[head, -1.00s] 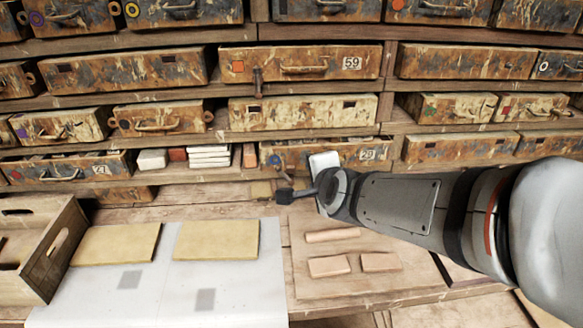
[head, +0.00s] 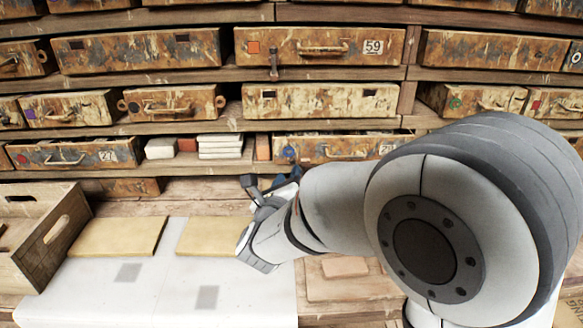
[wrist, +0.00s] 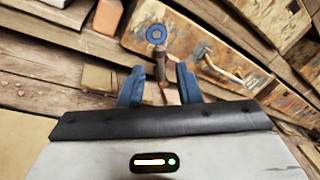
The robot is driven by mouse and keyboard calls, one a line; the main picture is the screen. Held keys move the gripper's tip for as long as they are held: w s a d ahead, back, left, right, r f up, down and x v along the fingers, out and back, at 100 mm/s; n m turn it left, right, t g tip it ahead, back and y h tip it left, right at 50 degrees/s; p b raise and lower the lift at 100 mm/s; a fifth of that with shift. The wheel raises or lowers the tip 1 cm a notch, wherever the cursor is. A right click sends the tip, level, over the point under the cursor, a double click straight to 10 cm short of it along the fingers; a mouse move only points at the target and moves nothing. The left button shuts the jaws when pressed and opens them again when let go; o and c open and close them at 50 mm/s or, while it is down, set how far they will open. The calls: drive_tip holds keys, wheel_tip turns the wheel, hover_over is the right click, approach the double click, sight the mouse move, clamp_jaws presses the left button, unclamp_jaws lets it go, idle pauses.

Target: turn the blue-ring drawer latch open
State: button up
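The blue-ring drawer (head: 335,148) is on the lower shelf row in the head view, with rusty, flaking paint. In the wrist view its face (wrist: 195,42) is tilted, with the blue ring (wrist: 156,33) near its left end and a bar handle (wrist: 222,70). The dark brown latch (wrist: 160,62) hangs below the ring, pointing toward my gripper. My gripper (wrist: 160,78) is open, its two blue fingers on either side of the latch's lower end. Contact cannot be told. In the head view my gripper (head: 281,182) is just below the drawer's left end.
White and reddish blocks (head: 220,146) stand on the shelf left of the drawer. A wooden crate (head: 42,240) is at far left. Tan tiles (head: 118,237) lie on a white sheet (head: 150,290). A wooden board (head: 330,285) with clay pieces is partly hidden by my arm.

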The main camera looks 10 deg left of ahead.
drive_tip(key=w, duration=0.5)
drive_tip(key=shift+p, duration=0.35)
clamp_jaws()
